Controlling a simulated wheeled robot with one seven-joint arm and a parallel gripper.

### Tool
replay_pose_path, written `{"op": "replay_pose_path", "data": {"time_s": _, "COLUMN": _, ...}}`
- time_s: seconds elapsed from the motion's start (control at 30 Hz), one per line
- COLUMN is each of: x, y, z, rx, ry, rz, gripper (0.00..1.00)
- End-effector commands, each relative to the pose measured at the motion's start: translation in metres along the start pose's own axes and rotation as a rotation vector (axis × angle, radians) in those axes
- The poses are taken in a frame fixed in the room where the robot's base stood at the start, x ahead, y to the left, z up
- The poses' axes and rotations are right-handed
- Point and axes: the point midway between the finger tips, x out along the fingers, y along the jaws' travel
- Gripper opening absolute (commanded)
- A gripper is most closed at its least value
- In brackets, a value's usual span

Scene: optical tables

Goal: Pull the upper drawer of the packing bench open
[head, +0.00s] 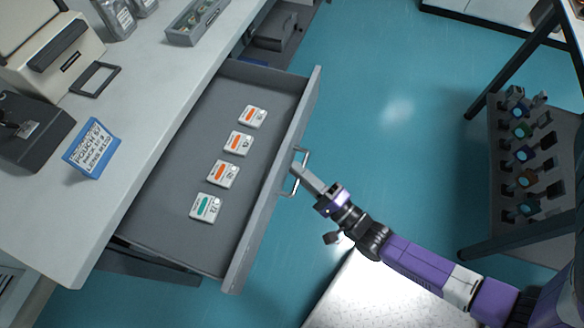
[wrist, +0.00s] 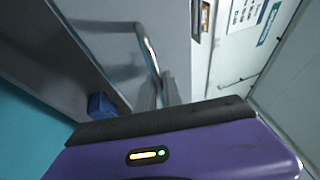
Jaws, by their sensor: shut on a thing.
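The upper drawer (head: 165,215) of the packing bench (head: 165,100) stands well out from the bench, its grey interior showing. Several small white packets lie in it in a row; most have orange marks, and the nearest (head: 206,208) has a green one. My gripper (head: 302,172) is shut on the drawer's metal bar handle (head: 298,172), at the middle of the drawer front (head: 270,185).
A blue-framed sign (head: 92,148), a beige machine (head: 50,50) and a grey tray (head: 197,18) stand on the bench top. A dark-framed rack (head: 500,215) with several optical mounts is at the right. Teal floor (head: 385,110) lies clear between bench and rack.

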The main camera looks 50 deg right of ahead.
Motion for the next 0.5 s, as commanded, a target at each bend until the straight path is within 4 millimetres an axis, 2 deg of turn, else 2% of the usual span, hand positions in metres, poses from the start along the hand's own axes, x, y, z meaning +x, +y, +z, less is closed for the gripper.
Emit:
{"op": "replay_pose_path", "data": {"time_s": 0.33, "x": -0.0012, "y": 0.0011, "z": -0.0001, "rx": 0.001, "ry": 0.000, "rz": 0.003, "gripper": 0.00}}
{"op": "replay_pose_path", "data": {"time_s": 0.37, "x": -0.0012, "y": 0.0011, "z": -0.0001, "rx": 0.001, "ry": 0.000, "rz": 0.003, "gripper": 0.17}}
{"op": "replay_pose_path", "data": {"time_s": 0.4, "x": -0.0011, "y": 0.0011, "z": -0.0001, "rx": 0.001, "ry": 0.000, "rz": 0.003, "gripper": 0.19}}
{"op": "replay_pose_path", "data": {"time_s": 0.5, "x": -0.0009, "y": 0.0008, "z": -0.0001, "rx": 0.000, "ry": 0.000, "rz": 0.002, "gripper": 0.19}}
